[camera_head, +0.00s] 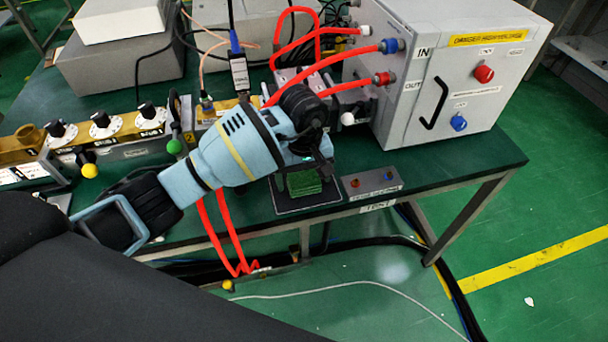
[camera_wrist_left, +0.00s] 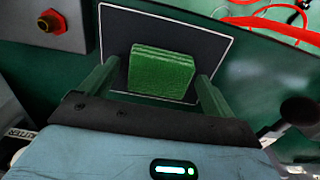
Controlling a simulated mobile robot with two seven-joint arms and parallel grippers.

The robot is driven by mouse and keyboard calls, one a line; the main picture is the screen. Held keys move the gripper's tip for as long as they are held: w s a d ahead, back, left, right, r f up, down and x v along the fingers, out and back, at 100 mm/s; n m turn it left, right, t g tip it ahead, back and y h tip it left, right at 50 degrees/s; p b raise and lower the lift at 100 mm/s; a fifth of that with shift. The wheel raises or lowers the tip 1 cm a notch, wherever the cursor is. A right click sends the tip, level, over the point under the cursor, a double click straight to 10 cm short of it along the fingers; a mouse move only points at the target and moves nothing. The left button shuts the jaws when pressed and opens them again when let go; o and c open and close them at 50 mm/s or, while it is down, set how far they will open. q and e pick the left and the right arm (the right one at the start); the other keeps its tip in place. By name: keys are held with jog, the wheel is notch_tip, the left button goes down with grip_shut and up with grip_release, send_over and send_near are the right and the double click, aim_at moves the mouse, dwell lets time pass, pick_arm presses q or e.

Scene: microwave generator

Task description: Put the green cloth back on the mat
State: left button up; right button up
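The green cloth (camera_head: 303,185) is a folded, layered block. It appears over the dark, white-edged mat (camera_head: 306,204) at the table's front edge; whether it rests flat on it is hard to tell. In the left wrist view the cloth (camera_wrist_left: 161,73) lies within the outline of the mat (camera_wrist_left: 222,48). My left gripper (camera_head: 304,168) is right above the cloth, hiding part of it and the mat. In the left wrist view its green fingers (camera_wrist_left: 159,70) are apart, one on each side of the cloth, with small gaps visible. My right gripper is not in view.
A small control box (camera_head: 371,184) with knobs stands right beside the mat. Behind is a large grey high-voltage box (camera_head: 455,75) with red hoses (camera_head: 322,66). A row of valves (camera_head: 100,125) lies left. The table's front edge is close to the mat.

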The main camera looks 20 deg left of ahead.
aim_at(304, 179)
pick_arm(q)
notch_tip(304, 179, up, 12)
jog(key=shift+r, duration=0.15)
dwell(0.6)
